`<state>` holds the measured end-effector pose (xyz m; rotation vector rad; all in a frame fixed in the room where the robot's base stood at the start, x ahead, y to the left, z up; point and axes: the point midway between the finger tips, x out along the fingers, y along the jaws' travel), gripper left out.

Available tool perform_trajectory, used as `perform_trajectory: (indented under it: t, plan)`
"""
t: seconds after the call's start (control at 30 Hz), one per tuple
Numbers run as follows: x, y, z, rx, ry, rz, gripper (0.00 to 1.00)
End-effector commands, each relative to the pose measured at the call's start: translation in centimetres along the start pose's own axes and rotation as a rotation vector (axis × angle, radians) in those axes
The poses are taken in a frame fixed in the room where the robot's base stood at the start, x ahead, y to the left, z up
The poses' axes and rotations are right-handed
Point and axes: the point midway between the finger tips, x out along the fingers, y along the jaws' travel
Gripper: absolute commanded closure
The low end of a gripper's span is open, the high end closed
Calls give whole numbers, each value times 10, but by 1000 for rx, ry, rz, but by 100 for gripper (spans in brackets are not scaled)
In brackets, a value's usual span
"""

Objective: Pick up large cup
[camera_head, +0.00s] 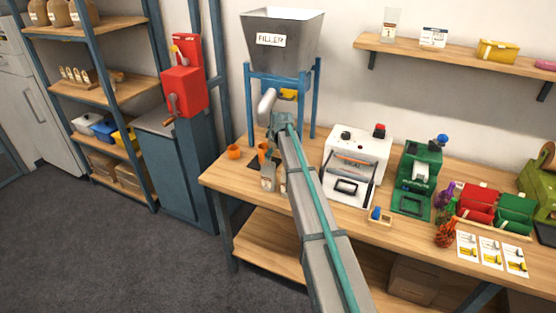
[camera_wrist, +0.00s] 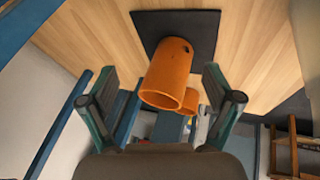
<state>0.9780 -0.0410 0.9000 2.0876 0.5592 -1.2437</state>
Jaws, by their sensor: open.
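The large orange cup (camera_wrist: 168,72) stands on a dark square mat (camera_wrist: 207,30) in the wrist view, its open rim toward the camera. In the head view the cup (camera_head: 263,151) is partly hidden by my arm. My gripper (camera_wrist: 160,75) is open, with one finger on each side of the cup and visible gaps to both. It holds nothing. A smaller orange cup (camera_wrist: 191,101) shows partly behind the large one; in the head view a small cup (camera_head: 233,152) stands on the wooden bench to the left.
The filler hopper (camera_head: 282,45) stands on blue legs (camera_head: 249,110) behind the cups. A white sealing machine (camera_head: 357,158) and a green machine (camera_head: 416,180) stand to the right on the bench (camera_head: 219,174). A red cranked machine (camera_head: 184,92) is at left.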

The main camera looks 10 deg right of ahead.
Motion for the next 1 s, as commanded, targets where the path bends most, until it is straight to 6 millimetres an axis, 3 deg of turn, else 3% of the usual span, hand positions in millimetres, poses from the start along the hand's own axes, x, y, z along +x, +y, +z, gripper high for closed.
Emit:
perform_trajectory:
  t: [0.03, 0.13, 0.23, 0.37, 0.57, 0.8, 1.0]
  plan:
    - [8, 4, 21, 12, -6, -68, 11]
    - [11, 6, 48, 19, 2, -189, 11]
    - [10, 6, 66, 17, 18, -274, 11]
    - [8, 5, 73, 12, 34, -326, 11]
    - [14, 3, 55, 9, 35, -335, 11]
    - [27, 0, 18, 10, 35, -333, 11]
    - [33, -3, 4, 11, 34, -332, 11]
